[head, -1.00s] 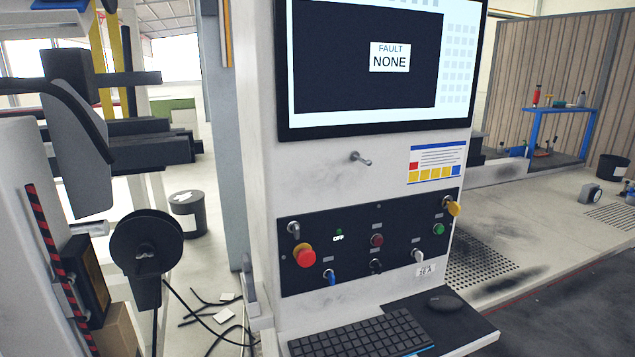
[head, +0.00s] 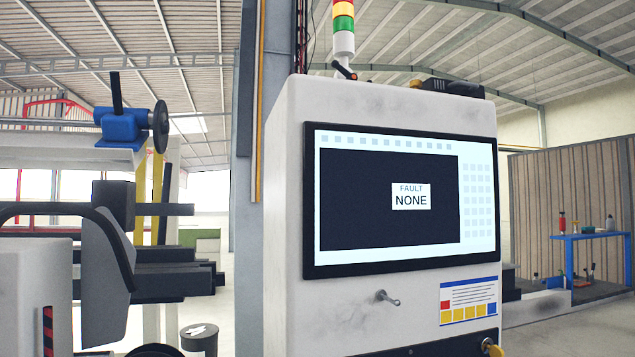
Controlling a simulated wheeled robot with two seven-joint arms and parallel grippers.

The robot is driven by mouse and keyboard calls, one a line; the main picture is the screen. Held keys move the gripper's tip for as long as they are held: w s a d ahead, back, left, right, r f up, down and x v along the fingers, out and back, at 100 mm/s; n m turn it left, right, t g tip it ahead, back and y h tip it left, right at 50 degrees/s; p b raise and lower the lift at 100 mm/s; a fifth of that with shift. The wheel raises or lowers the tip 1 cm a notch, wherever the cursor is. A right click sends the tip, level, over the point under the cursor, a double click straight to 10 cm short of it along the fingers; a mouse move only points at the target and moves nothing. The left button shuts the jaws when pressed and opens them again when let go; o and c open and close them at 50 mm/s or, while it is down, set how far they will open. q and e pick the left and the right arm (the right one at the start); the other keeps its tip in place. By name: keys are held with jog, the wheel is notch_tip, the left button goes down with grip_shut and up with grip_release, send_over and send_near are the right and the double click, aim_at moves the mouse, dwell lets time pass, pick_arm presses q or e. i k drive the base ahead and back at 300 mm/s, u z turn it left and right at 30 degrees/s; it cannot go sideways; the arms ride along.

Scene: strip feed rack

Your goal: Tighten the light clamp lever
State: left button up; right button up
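A signal light (head: 344,28) with red, yellow and green sections above a white base stands on top of the white cabinet (head: 300,200). A small dark lever (head: 345,71) with an orange end sits at the foot of the light, tilted. I cannot tell from here how tight it is. Neither of my grippers is in view.
The cabinet's screen (head: 400,200) reads FAULT NONE. A small metal handle (head: 380,297) is below it, beside a label sheet (head: 469,301). A dark device (head: 455,90) lies on the cabinet top. A blue vise-like unit (head: 120,127) with a handwheel is at left.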

aim_at(335, 65)
jog(key=u, duration=0.7)
jog(key=k, duration=0.7)
jog(key=z, duration=0.85)
